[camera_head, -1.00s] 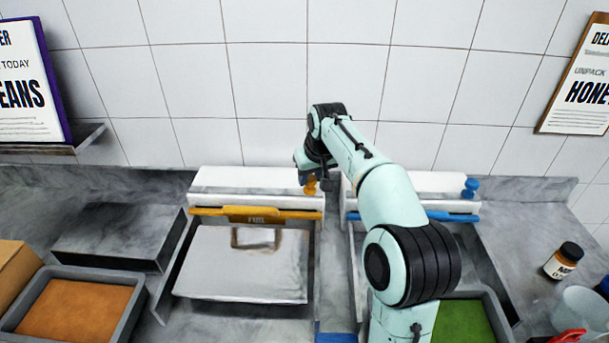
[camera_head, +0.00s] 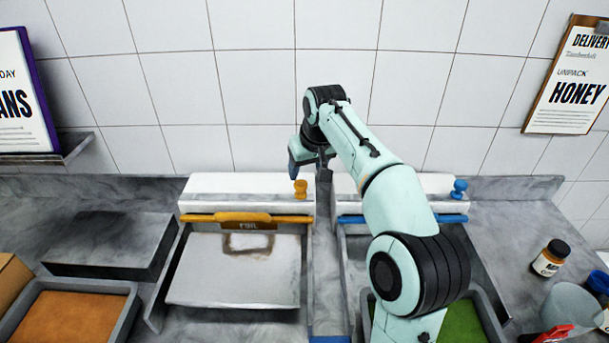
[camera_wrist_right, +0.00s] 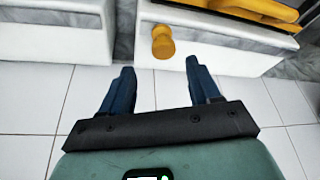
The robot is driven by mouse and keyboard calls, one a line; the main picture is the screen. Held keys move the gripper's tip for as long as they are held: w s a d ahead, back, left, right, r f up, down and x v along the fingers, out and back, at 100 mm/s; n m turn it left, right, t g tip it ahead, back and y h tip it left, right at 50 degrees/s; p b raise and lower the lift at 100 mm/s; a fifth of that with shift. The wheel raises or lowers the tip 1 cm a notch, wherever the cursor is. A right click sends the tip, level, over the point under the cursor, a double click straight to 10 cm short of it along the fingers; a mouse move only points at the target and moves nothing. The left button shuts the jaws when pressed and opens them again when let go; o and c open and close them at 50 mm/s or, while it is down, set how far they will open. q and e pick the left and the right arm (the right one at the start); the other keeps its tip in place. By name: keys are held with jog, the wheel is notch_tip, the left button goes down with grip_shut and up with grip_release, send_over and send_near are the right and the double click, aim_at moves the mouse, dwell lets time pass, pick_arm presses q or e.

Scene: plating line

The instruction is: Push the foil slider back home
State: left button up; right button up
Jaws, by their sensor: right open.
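The foil slider is an orange knob (camera_head: 300,189) near the right end of the white foil dispenser (camera_head: 240,187), which has an orange bar and a label in front. In the right wrist view the knob (camera_wrist_right: 162,42) lies beyond the fingertips, roughly centred between their lines, near the dispenser's end. My right gripper (camera_head: 308,166) is beside and above the knob, near the back wall. Its two blue fingers (camera_wrist_right: 160,78) are spread, with nothing between them, apart from the knob. My left gripper is out of view.
A second white dispenser (camera_head: 432,187) with a blue knob (camera_head: 460,187) and blue bar stands to the right, partly hidden by my right arm. A foil sheet (camera_head: 235,280) lies in front of the foil dispenser. A brown jar (camera_head: 550,258) stands far right.

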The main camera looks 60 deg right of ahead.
jog(key=p+v, duration=0.1)
jog(key=v, duration=0.6)
jog(key=shift+r, duration=0.15)
dwell(0.3)
